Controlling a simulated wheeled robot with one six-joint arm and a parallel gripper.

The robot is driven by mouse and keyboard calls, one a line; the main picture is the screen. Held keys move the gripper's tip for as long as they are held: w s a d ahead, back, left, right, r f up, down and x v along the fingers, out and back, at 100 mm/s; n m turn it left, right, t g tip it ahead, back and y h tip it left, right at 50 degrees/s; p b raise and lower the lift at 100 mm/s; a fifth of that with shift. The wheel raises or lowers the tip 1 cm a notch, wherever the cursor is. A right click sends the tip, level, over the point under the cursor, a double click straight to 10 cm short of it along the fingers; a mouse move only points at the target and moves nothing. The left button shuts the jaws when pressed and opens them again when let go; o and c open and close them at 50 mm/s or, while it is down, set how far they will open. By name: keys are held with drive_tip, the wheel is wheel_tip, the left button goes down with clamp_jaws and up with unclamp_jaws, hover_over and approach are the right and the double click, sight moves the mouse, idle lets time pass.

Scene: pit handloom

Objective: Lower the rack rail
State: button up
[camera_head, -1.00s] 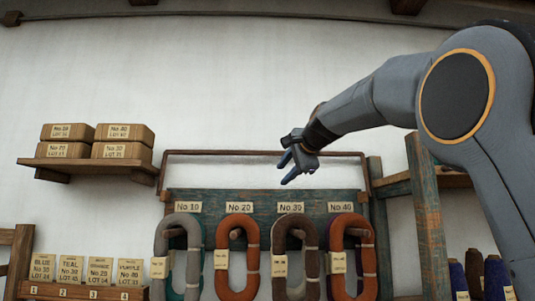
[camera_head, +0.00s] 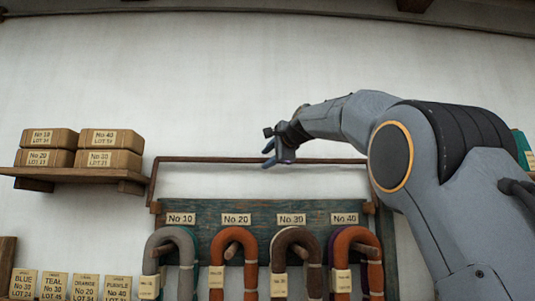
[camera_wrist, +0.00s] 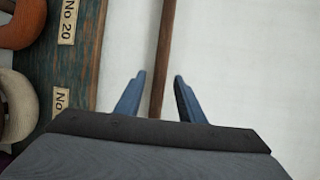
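The rack rail (camera_head: 215,159) is a thin dark brown bar. It stands level above the blue-green rack board (camera_head: 262,211) on a side arm at its left end. In the wrist view my gripper (camera_wrist: 160,77) is open, with a blue finger on each side of the rail (camera_wrist: 166,40). Neither finger visibly touches it.
Grey, orange and brown yarn hanks (camera_head: 293,262) hang on pegs below the labels No 10 to No 40. A shelf (camera_head: 75,174) with several labelled boxes stands left of the rail. Labelled cards stand at lower left. The white wall above is clear.

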drive_tip(key=shift+w+a, duration=0.1)
drive_tip(key=shift+w, duration=0.15)
clamp_jaws()
drive_tip(key=shift+s+f+b, duration=0.15)
drive_tip(key=shift+s+b, duration=0.05)
drive_tip(key=shift+b, duration=0.6)
